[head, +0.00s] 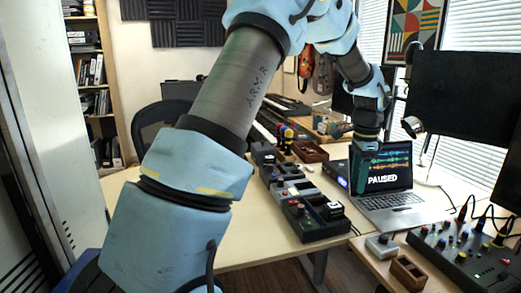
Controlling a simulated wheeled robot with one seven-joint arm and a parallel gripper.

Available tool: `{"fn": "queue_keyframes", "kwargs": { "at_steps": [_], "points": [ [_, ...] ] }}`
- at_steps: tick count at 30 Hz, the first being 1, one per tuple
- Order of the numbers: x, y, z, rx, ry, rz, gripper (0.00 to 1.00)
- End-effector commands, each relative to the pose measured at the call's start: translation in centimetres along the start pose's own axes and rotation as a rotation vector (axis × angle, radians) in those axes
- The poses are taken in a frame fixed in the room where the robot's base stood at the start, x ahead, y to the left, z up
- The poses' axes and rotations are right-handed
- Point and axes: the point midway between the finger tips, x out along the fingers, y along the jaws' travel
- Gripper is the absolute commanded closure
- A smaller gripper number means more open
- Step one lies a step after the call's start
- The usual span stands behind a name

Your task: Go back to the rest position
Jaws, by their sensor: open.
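My arm rises from the lower left, bends over the top of the head view and comes down right of the middle. My gripper (362,172) points down in front of the laptop (392,201), whose screen reads "PAUSED". It hides the left edge of the screen. The fingers are small and dark in this view; I see nothing held between them. I cannot tell whether the gripper touches the laptop.
A row of dark trays and devices (306,208) stands on the wooden desk (232,238) left of the laptop. Keyboards lie behind. A mixer (462,252) with cables is at the lower right, near a small wooden box (408,272). A large monitor (458,98) stands at the right.

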Motion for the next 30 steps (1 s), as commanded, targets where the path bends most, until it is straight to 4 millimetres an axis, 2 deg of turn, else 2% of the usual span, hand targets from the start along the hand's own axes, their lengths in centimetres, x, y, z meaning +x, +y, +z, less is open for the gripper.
{"fn": "queue_keyframes", "kwargs": {
  "at_steps": [1,4,6,9,13,16,20,30],
  "points": [
    [-0.5,-0.2,4.1,-0.127,-0.003,-0.007,0.45],
    [-0.6,0.5,11.4,-0.393,0.001,-0.018,0.45],
    [-0.7,1.7,16.4,-0.586,0.006,-0.027,0.45],
    [-0.7,4.5,23.0,-0.865,0.018,-0.040,0.45],
    [-0.4,8.9,29.5,-1.193,0.037,-0.055,0.45],
    [-0.1,11.8,32.5,-1.379,0.051,-0.062,0.45],
    [0.2,14.1,34.3,-1.511,0.062,-0.067,0.45],
    [0.3,14.6,34.6,-1.540,0.064,-0.067,0.45]
  ]
}}
